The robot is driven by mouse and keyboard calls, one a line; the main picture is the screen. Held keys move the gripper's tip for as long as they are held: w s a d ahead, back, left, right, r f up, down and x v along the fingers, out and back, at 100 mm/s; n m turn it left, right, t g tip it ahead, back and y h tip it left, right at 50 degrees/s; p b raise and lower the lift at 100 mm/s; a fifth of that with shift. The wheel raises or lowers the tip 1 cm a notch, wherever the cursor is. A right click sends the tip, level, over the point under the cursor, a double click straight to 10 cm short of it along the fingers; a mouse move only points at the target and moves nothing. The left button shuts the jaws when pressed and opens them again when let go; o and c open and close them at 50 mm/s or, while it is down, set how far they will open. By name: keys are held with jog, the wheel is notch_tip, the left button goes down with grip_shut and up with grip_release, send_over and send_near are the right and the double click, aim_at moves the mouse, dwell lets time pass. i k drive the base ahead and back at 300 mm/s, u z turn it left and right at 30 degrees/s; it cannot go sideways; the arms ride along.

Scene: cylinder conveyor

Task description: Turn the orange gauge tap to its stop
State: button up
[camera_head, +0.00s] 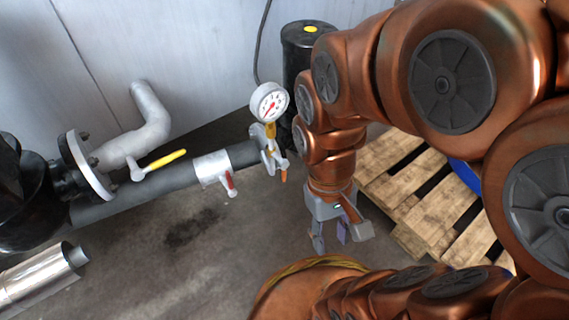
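The gauge (269,103), a white dial with a red needle, stands on top of the end of a dark horizontal pipe. An orange tap handle (284,175) hangs just below it at the pipe's end flange, small and partly crowded by grey fittings. My gripper (330,246) points down to the right of and below the tap. Its fingers are spread apart, with nothing seen between them, and it does not touch the tap.
A yellow lever (164,159) and a red handle (231,182) sit on the same pipe (140,193) to the left. A wooden pallet (430,190) lies on the right. A black cylinder (305,45) stands behind the gauge.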

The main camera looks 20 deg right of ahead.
aim_at(283, 164)
jog(key=z, duration=0.25)
jog(key=k, duration=0.7)
jog(key=u, duration=1.4)
